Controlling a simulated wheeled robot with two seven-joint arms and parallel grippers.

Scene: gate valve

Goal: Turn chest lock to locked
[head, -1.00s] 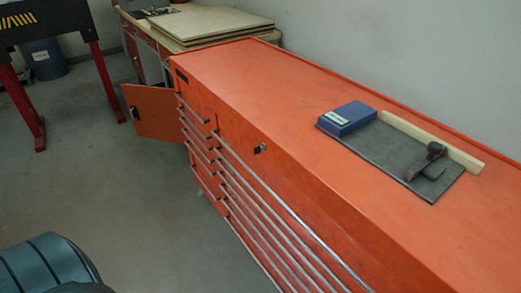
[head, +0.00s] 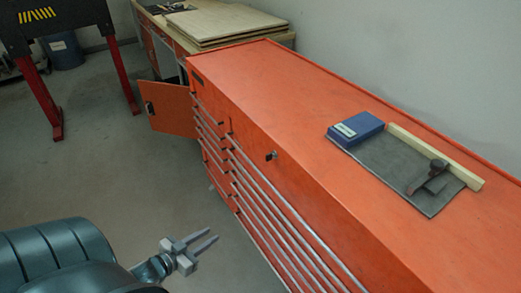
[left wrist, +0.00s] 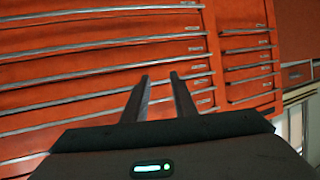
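The chest (head: 290,110) is a long orange tool chest with rows of drawers and silver rail handles. The chest lock (head: 271,156) is a small dark and silver piece on the upper front face; its exact turn is too small to tell. My left gripper (head: 212,241) is in front of the drawers, lower than the lock and apart from the chest. Its two fingers are spread with nothing between them. In the left wrist view the open fingers (left wrist: 160,80) point at the drawer fronts (left wrist: 100,65); the lock is not seen there. My right gripper is not in view.
On the chest top lie a blue box (head: 355,129), a grey mat (head: 400,172), a wooden strip (head: 435,155) and a dark tool (head: 430,178). An orange cabinet door (head: 166,106) stands open beyond. A workbench (head: 225,25) stands behind. The floor before the chest is clear.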

